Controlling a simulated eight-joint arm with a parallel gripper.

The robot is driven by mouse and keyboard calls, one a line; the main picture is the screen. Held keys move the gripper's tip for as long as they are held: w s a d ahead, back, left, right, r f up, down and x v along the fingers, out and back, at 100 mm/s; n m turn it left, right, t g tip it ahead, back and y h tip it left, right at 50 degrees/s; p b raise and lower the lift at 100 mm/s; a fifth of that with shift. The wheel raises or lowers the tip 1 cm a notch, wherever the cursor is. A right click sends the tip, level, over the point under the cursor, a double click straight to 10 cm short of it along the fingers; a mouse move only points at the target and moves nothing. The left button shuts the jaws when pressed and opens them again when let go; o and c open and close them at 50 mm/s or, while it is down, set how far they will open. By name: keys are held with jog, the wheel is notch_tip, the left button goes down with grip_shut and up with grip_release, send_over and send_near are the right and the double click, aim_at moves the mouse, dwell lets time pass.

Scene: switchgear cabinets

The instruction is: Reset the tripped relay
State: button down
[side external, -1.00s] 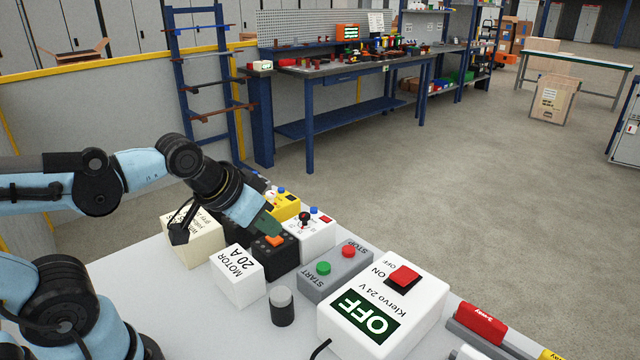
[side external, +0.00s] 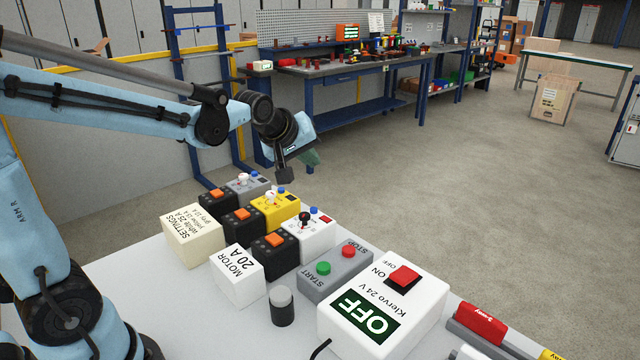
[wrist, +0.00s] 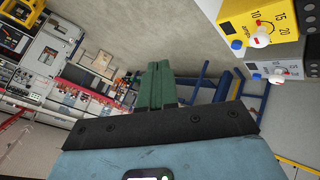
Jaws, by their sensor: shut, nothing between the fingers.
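Three relays with dials and blue buttons stand in a row on the white table: grey (side external: 240,186), yellow (side external: 270,214) and white (side external: 318,240). The white relay has a black knob and a red patch at its corner; no such patch is clear on the others. The yellow relay (wrist: 240,20) and grey relay (wrist: 293,68) also show in the wrist view, partly cut off. My gripper (side external: 313,160), with green fingers, is shut and empty in the air above and behind the relays, touching nothing. Its fingers (wrist: 160,66) show together in the wrist view.
Black blocks with orange tops (side external: 275,262) adjoin the relays. A SETTINGS box (side external: 190,243), a MOTOR 20 A box (side external: 232,284), a START/STOP box (side external: 340,275), a cylinder (side external: 282,312) and a 24 V supply reading OFF (side external: 408,318) stand nearby. The air behind the table is free.

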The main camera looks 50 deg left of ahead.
aim_at(314, 211)
jog(key=shift+f, duration=0.1)
dwell(0.3)
jog(key=shift+f, duration=4.3)
jog(key=shift+f, duration=0.1)
jog(key=shift+f, duration=0.35)
jog(key=shift+f, duration=0.45)
jog(key=shift+r, duration=0.9)
